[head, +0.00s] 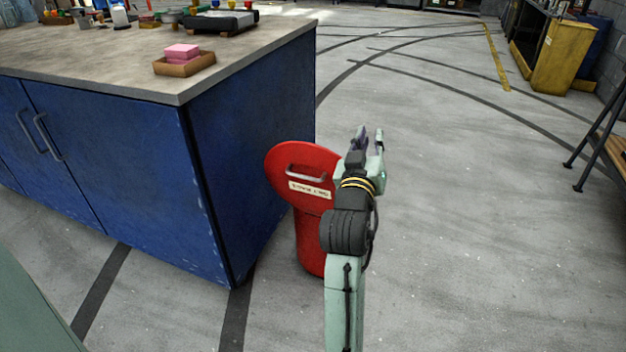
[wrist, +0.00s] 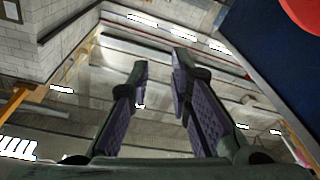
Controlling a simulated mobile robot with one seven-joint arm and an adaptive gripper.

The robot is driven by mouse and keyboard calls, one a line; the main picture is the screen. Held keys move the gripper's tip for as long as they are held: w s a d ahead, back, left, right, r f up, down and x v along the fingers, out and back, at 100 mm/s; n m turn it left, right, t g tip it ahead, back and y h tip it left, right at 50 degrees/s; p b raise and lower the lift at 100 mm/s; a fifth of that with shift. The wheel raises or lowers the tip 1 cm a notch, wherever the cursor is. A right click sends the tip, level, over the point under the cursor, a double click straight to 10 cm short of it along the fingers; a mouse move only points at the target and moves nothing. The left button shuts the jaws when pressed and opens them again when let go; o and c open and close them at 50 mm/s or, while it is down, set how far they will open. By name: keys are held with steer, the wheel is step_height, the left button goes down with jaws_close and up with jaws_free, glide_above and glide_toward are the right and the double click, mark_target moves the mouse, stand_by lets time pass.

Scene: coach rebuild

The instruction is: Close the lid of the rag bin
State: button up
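The red rag bin (head: 310,242) stands on the floor beside the blue cabinet's end. Its round red lid (head: 318,160) is raised and tilted, with a metal handle and a pale label on the face I see. My gripper (head: 369,138) is just right of the lid in the head view, and my wrist covers part of the lid's right edge. In the wrist view the two fingers (wrist: 161,72) are apart with nothing between them. A red edge, apparently the lid (wrist: 304,12), shows at the top right corner there. The bin's opening is hidden.
A blue cabinet (head: 255,150) with a grey worktop (head: 100,62) stands close left of the bin. A tan tray (head: 186,68) with pink pads sits near its corner. A yellow cabinet (head: 562,58) and a bench are at the right. The floor right of my arm is clear.

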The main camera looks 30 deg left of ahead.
steer(key=d+f+h, duration=0.1)
steer(key=w+d+f+h+p, duration=0.1)
steer(key=d, duration=0.1)
steer(key=d+f+g+h+p, duration=0.1)
steer(key=f, duration=0.1)
steer(key=shift+w+d, duration=0.4)
steer(key=shift+c, duration=1.2)
steer(key=shift+s+a+f+g, duration=0.2)
steer(key=shift+a+f, duration=0.25)
steer(key=shift+f, duration=0.2)
steer(key=shift+s+a+f+g, duration=0.1)
steer(key=shift+s+a+f, duration=0.05)
steer(key=shift+a+f, duration=0.4)
jaws_close()
steer(key=s+a+f+n+p, duration=0.1)
steer(key=s+a+f+n, duration=0.4)
steer(key=s+a+n, duration=0.3)
steer(key=s+a+f+n+p, duration=0.1)
steer(key=s+a+f+n, duration=0.4)
steer(key=s+a, duration=0.45)
steer(key=w+a+p, duration=0.1)
steer(key=w, duration=1.1)
steer(key=shift+w+a+f+y+p, duration=0.2)
steer(key=shift+f+y+p, duration=0.15)
steer(key=shift+y+p, duration=0.05)
